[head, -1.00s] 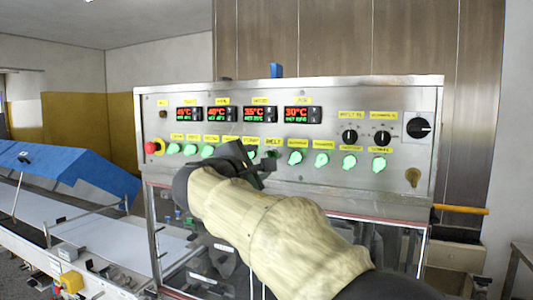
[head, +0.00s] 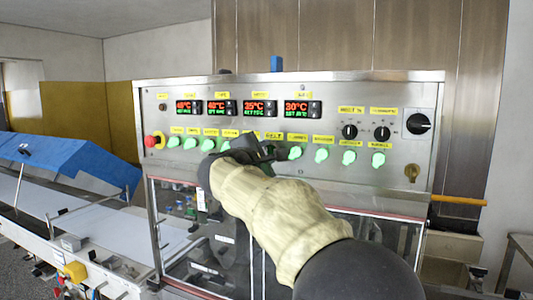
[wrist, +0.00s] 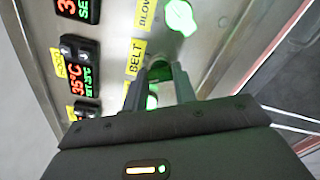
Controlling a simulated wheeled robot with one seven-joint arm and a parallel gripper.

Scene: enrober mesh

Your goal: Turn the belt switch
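The belt switch (wrist: 159,71) is the knob beside the yellow BELT label (wrist: 135,59) in the wrist view. Only a dark part of it shows, with a green glow below. In the head view the BELT label (head: 274,136) shows, but my gripper (head: 262,151) covers most of the switch. In the wrist view my gripper (wrist: 162,68) points at the panel, with its two fingers apart, one on each side of the switch. Whether the fingers touch the knob cannot be told.
Green lit knobs stand close on both sides, one to the right (head: 295,153) and one to the left (head: 208,144). Temperature displays (head: 253,108) sit above. A red stop button (head: 150,142) is at the panel's left. A blue-covered conveyor (head: 75,165) lies left.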

